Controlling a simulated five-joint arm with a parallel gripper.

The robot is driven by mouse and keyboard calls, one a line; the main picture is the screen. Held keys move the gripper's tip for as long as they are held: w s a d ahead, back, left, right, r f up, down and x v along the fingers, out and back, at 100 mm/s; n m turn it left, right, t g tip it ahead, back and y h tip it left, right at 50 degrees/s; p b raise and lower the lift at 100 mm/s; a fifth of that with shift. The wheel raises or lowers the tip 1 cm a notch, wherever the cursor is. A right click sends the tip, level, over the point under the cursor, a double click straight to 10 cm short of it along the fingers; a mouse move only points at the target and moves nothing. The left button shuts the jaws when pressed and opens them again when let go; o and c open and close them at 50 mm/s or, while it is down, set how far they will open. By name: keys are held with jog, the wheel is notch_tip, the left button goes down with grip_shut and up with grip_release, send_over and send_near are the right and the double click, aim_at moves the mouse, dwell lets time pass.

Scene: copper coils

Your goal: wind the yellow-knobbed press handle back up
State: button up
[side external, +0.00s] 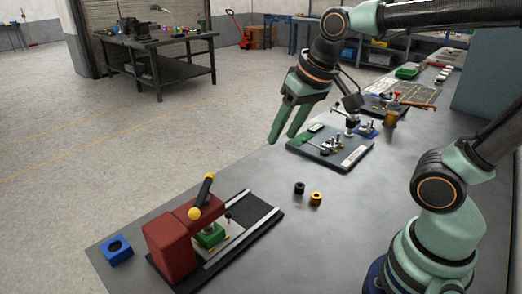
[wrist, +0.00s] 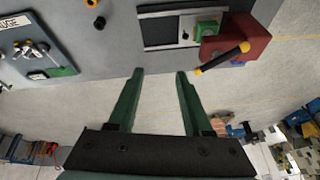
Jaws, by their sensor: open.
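The press has a red body (side external: 168,248) and stands at the front left of the grey bench on a dark base. Its black handle (side external: 203,192) slants over the red top, with the yellow knob (side external: 194,213) at its lower end in the side view. In the wrist view the handle (wrist: 222,59) shows at the upper right, beside the red body (wrist: 262,28). A green block (side external: 210,235) sits beside the red body. My gripper (side external: 283,139) is open and empty, high above the bench and up-right of the press. Its green fingers (wrist: 160,72) are apart and clear of the handle.
A blue block with a hole (side external: 117,250) lies left of the press. A gauge board (side external: 352,159) with metal clamps stands farther back. Bare bench lies between the rings and press.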

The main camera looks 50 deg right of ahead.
jog(key=w+a+f+m+g, duration=0.1)
jog(key=w+a+m+g, duration=0.1)
jog(key=w+a+m, duration=0.35)
jog(key=m+g, duration=0.3)
send_over(202, 191)
notch_tip(202, 191, down, 5)
jog(key=shift+f, duration=0.2)
jog(key=shift+d+f, duration=0.1)
jog(key=shift+f, duration=0.65)
jog(key=shift+f, duration=0.35)
jog(key=shift+f, duration=1.4)
grip_shut()
